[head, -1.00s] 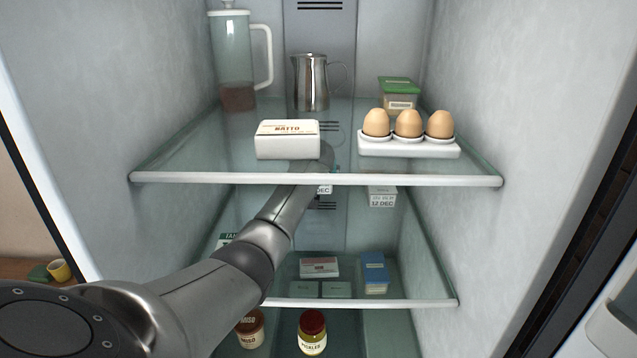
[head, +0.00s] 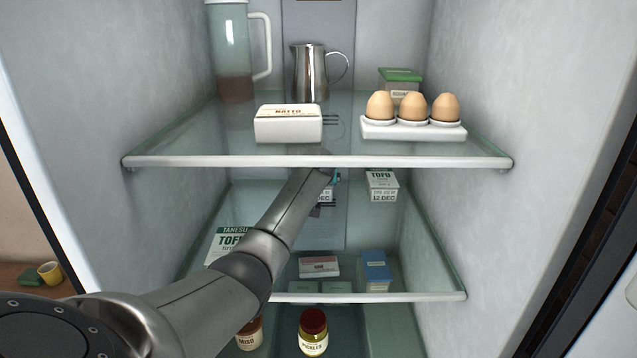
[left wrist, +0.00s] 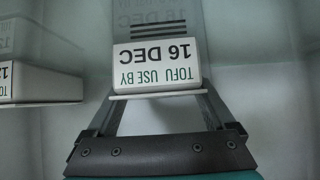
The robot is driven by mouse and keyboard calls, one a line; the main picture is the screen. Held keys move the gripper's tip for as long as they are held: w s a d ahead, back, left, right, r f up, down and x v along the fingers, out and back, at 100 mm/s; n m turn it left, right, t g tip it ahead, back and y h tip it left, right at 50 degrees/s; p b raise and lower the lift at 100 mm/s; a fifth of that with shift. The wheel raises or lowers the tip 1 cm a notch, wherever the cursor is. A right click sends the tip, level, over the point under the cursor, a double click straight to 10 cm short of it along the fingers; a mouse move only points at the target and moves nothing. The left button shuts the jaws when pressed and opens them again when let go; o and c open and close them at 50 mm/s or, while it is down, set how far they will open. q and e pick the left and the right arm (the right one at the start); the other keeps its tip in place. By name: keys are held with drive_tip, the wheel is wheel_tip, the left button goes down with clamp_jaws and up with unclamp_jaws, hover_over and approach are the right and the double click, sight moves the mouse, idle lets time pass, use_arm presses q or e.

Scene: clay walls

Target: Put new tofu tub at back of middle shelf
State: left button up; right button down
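My left gripper (left wrist: 160,105) is inside the fridge, reaching between the upper and middle shelves. In the left wrist view its fingers meet both sides of a white tofu tub (left wrist: 156,65), whose label reads 16 DEC upside down. The same tub (head: 326,196) shows only partly in the head view, behind my left arm. It is low over the glass middle shelf (head: 420,297); I cannot tell whether it touches it. Another tofu tub, 12 DEC (head: 382,187), stands to its right; it also shows in the left wrist view (left wrist: 40,84). My right gripper is out of view.
The upper shelf (head: 330,162), with natto (head: 288,126) and eggs (head: 413,108), is just above my arm.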

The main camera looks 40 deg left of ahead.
use_arm(q)
drive_tip(key=shift+o, duration=0.9)
drive_tip(key=shift+r, duration=0.2)
drive_tip(key=shift+v, duration=3.75)
